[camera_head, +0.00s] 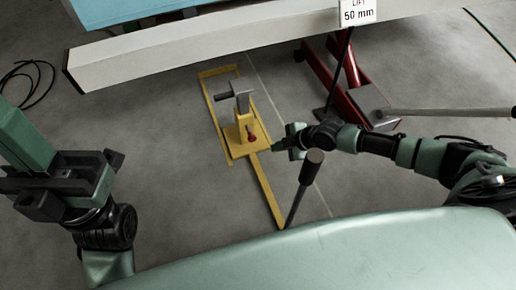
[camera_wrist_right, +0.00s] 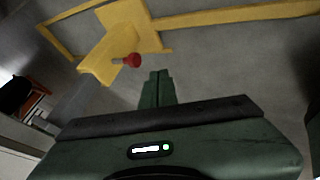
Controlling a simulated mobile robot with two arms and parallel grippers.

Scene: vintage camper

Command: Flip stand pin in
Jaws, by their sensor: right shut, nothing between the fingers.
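A yellow stand (camera_head: 243,131) with a grey top (camera_head: 242,87) stands on the floor in the middle of the head view. A pin with a red knob (camera_head: 252,136) sticks out low on its post; the red knob also shows in the right wrist view (camera_wrist_right: 133,60). My right gripper (camera_head: 276,150) is shut and empty, just right of the stand and apart from the knob. In the right wrist view its closed fingers (camera_wrist_right: 157,88) point toward the stand, below and right of the knob. My left arm is at the left of the head view; its fingertips are not clear.
A red jack (camera_head: 350,85) with a long grey handle (camera_head: 450,113) stands at the right. A white beam (camera_head: 200,48) with a "50 mm" sign (camera_head: 357,12) crosses above. A dark-knobbed lever (camera_head: 304,180) rises near my right gripper. A black cable (camera_head: 30,80) lies at the left.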

